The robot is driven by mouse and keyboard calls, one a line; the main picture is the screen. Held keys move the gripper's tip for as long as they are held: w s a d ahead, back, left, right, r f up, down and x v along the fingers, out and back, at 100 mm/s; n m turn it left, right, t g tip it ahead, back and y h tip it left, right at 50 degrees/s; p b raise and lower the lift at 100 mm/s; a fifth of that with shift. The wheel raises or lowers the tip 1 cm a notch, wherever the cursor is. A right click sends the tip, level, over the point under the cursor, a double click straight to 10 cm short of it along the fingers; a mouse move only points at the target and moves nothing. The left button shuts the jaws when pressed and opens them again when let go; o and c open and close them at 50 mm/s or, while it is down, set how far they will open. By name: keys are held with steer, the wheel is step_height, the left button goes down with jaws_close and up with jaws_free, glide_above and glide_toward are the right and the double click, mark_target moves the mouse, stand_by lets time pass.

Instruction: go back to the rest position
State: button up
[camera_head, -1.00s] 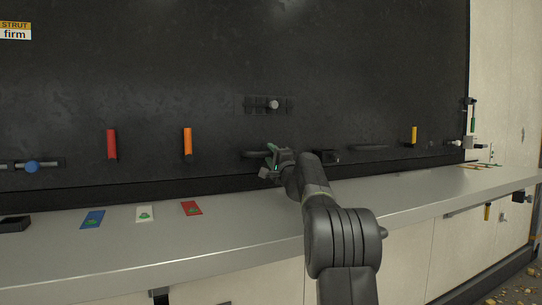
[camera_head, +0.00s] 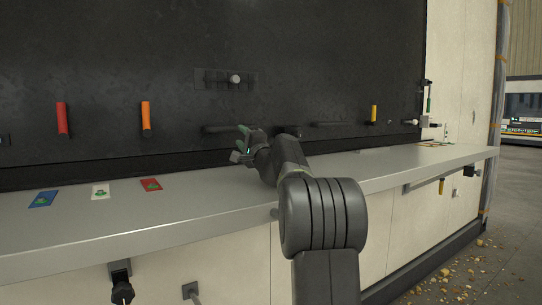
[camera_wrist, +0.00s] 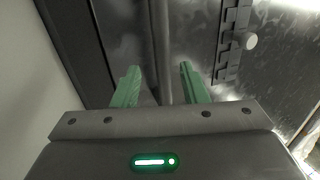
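My gripper (camera_head: 243,143) is held above the grey shelf, in front of the dark panel, near the middle of the head view. In the wrist view my gripper (camera_wrist: 158,85) shows two green fingers standing apart with nothing between them. A dark bar runs up the picture beyond the fingers; I cannot tell how far off it is. My arm bends up from the bottom right and hides part of the shelf.
The panel carries a red handle (camera_head: 62,118), an orange handle (camera_head: 146,118), a yellow handle (camera_head: 374,114) and a latch with a pale knob (camera_head: 234,79). Blue (camera_head: 43,199), white (camera_head: 100,191) and red (camera_head: 151,185) cards lie on the shelf (camera_head: 200,212).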

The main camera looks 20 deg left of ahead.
mark_target(236, 129)
steer(key=p+x, duration=0.4)
steer(key=x, duration=0.3)
steer(key=shift+w+r, duration=0.1)
steer(key=shift+s+d+b, duration=0.25)
steer(key=shift+d+b, duration=0.05)
steer(key=shift+d, duration=0.1)
steer(key=shift+s+d, duration=0.4)
steer(key=shift+w+a, duration=0.1)
